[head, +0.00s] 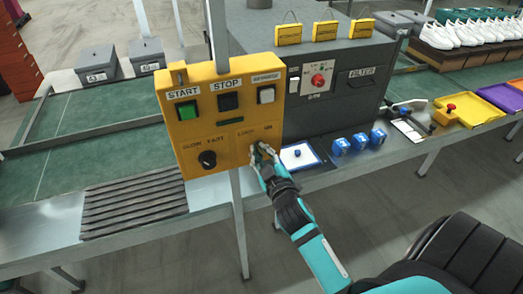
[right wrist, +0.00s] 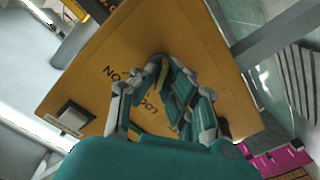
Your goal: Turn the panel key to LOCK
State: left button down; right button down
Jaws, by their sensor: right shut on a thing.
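The yellow control panel (head: 215,165) stands upright on a post, with LOCK and ON printed at its lower right. My right gripper (head: 262,154) is at that lower right corner, against the panel's face. The right wrist view shows the gripper (right wrist: 155,92) with its fingers closed around the key (right wrist: 163,76), a small yellowish piece standing out from the panel (right wrist: 112,50). The LOCK and ON letters lie beside the fingers. The fingers hide much of the key, so I cannot tell exactly which mark it points to. My left gripper is not in view.
The panel also carries a green START button (head: 187,110), a black STOP button (head: 228,101), a white button (head: 266,95) and a black SLOW/FAST knob (head: 208,159). A dark grey cabinet (head: 345,95) stands behind it. Blue blocks (head: 340,146) sit on the bench to the right.

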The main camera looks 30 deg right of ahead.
jog(key=shift+n, duration=0.3)
jog(key=c, duration=1.5)
grip_release()
jog(key=shift+s, duration=0.1)
jog(key=v, duration=1.1)
jog(key=shift+s, duration=0.4)
jog(key=shift+f, duration=0.1)
